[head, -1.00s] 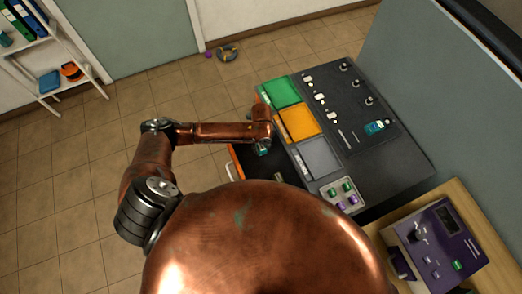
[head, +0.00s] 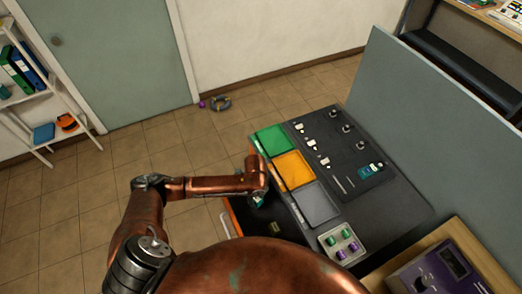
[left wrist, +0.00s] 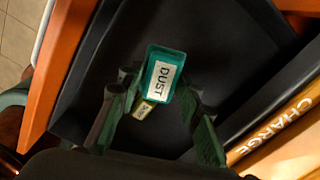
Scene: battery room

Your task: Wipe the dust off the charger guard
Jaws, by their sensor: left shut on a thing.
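A teal block labelled DUST (left wrist: 163,76) is between the fingers of my left gripper (left wrist: 165,105) in the left wrist view. The gripper is shut on it, over a dark open drawer (left wrist: 85,95). In the head view my left gripper (head: 258,198) hangs over this drawer at the bench's left side, and the teal block is mostly hidden under the wrist. I cannot tell for certain which part is the charger guard; the dark bench panel (head: 405,205) carries several knobs and a teal-screened unit (head: 370,170). My right gripper is not in view.
A small olive block (head: 276,228) lies in the drawer. A grey partition (head: 430,120) stands behind the bench. A purple device (head: 440,270) is at lower right.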

